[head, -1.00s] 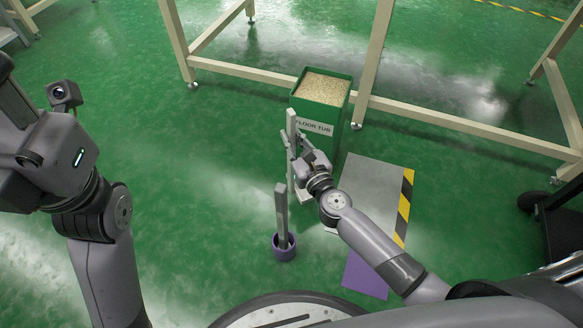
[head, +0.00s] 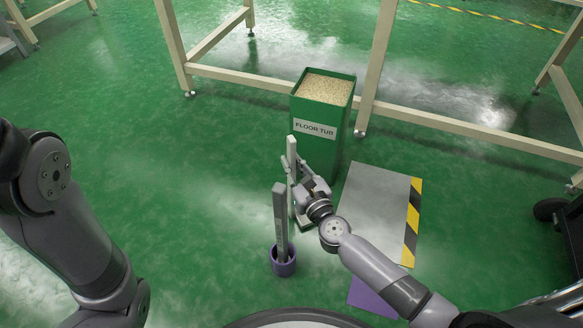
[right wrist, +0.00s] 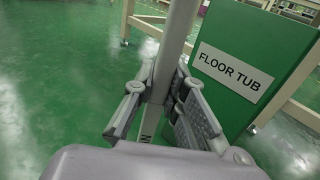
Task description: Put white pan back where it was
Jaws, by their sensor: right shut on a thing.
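My right gripper (head: 296,180) is shut on an upright grey post (head: 292,150), which also runs between the fingers in the right wrist view (right wrist: 178,40). At the foot of this post, below the gripper, a small whitish part shows (head: 304,224); it looks like the white pan, but my gripper and arm hide much of it. I cannot tell whether it touches the floor. A second grey post (head: 281,215) stands in a round purple pan (head: 284,266) just in front and to the left. My left gripper is out of view; only its arm shows at the left.
The green floor tub (head: 318,130), full of pale grains, stands right behind the held post. A grey floor plate (head: 375,200) with a black-yellow strip (head: 412,225) and a purple patch (head: 372,298) lie to the right. A beige frame (head: 450,125) stands behind. Floor at left is open.

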